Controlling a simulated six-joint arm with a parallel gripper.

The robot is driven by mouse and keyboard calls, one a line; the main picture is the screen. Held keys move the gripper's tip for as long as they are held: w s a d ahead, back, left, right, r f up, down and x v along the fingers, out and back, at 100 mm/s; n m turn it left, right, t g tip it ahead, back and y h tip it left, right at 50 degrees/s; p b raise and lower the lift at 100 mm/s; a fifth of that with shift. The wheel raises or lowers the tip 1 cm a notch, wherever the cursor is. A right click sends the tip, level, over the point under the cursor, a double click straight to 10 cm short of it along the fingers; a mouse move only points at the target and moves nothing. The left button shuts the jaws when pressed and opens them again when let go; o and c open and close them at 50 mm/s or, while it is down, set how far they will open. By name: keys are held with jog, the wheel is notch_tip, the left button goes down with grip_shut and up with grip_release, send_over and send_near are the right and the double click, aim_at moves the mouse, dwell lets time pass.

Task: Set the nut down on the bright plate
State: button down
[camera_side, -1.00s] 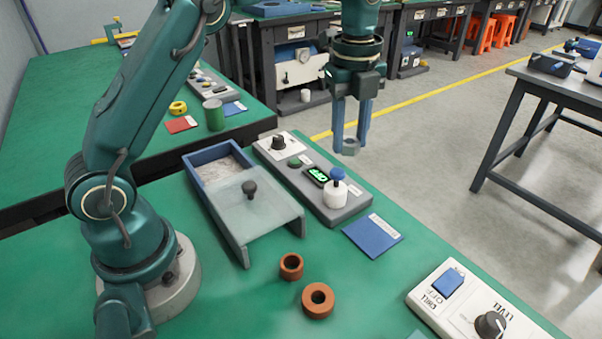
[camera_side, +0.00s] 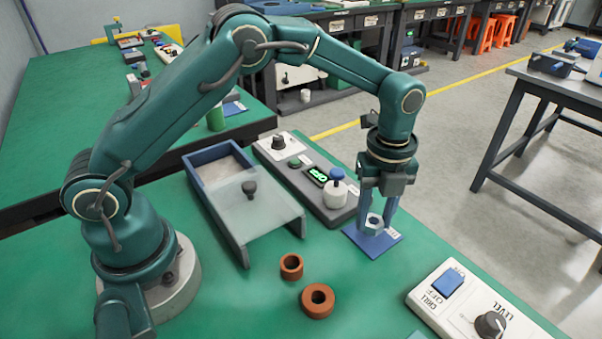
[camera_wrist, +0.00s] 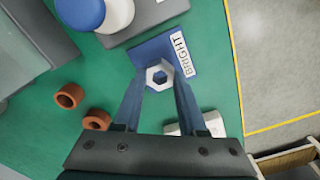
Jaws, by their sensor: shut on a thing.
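The nut (camera_side: 374,222) is a light grey hexagonal ring, also seen in the wrist view (camera_wrist: 152,76). My gripper (camera_side: 376,222) is shut on it, with one blue finger on each side. The bright plate (camera_side: 391,243) is a flat blue square on the green bench with a white label. In the wrist view the plate (camera_wrist: 150,50) carries the word BRIGHT, and the nut appears over its near part. I cannot tell whether the nut touches the plate or is just above it.
Two brown rings (camera_side: 318,300) (camera_side: 291,266) lie nearer the front. A white control box (camera_side: 462,300) stands front right. The bench's right edge is close to the plate.

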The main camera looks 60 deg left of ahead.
jog(key=shift+f, duration=0.7)
jog(key=shift+f, duration=0.15)
jog(key=shift+c, duration=2.4)
grip_release()
